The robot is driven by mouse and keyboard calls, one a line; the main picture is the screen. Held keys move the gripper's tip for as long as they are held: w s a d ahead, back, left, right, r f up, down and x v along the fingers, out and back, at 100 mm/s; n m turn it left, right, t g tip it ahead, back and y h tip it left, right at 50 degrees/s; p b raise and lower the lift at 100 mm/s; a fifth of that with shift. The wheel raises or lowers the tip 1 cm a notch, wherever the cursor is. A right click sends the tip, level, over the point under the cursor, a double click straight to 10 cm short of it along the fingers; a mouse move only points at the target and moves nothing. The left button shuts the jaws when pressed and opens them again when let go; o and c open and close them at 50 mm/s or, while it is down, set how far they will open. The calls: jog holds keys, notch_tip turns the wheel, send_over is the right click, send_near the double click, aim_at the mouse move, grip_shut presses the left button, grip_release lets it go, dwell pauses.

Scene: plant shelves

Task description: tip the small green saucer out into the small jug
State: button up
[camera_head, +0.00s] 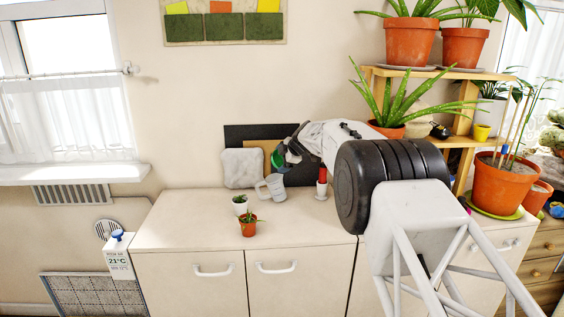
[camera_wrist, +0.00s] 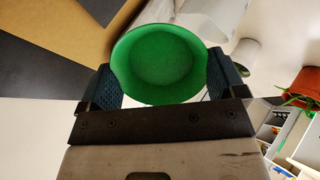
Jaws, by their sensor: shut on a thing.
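The small green saucer (camera_wrist: 160,65) is held between the two dark blue finger pads of my gripper (camera_wrist: 165,80), with its empty-looking inside facing the wrist camera. In the head view the saucer (camera_head: 277,160) shows as a steeply tilted green shape at the end of my gripper (camera_head: 284,154). The small grey jug (camera_head: 277,187) stands upright on the cabinet top, just below the saucer. Its handle points left. The saucer appears apart from the jug. The jug's inside is hidden, and I cannot tell what is in it.
Two small potted plants (camera_head: 248,224) stand on the cabinet top (camera_head: 180,220), left of the jug. A grey stone-like slab (camera_head: 241,168) leans on the wall behind. A red-and-white object (camera_head: 321,184) stands right of the jug. The wooden plant shelf (camera_head: 461,150) is farther right. The cabinet's left part is clear.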

jog(key=shift+r+g+h, duration=0.45)
jog(key=shift+g+h, duration=0.35)
jog(key=shift+h, duration=0.25)
jog(key=shift+r+g+h, duration=0.4)
jog(key=shift+g+h, duration=0.4)
jog(key=shift+h, duration=0.25)
jog(key=shift+r+n+g+h, duration=0.15)
jog(key=shift+r+g+h, duration=0.3)
jog(key=shift+g+h, duration=0.45)
jog(key=shift+r+n+g+h, duration=0.15)
jog(key=shift+r+g+h, duration=0.4)
jog(key=shift+h, duration=0.55)
jog(key=shift+s+f, duration=0.1)
jog(key=shift+f, duration=0.05)
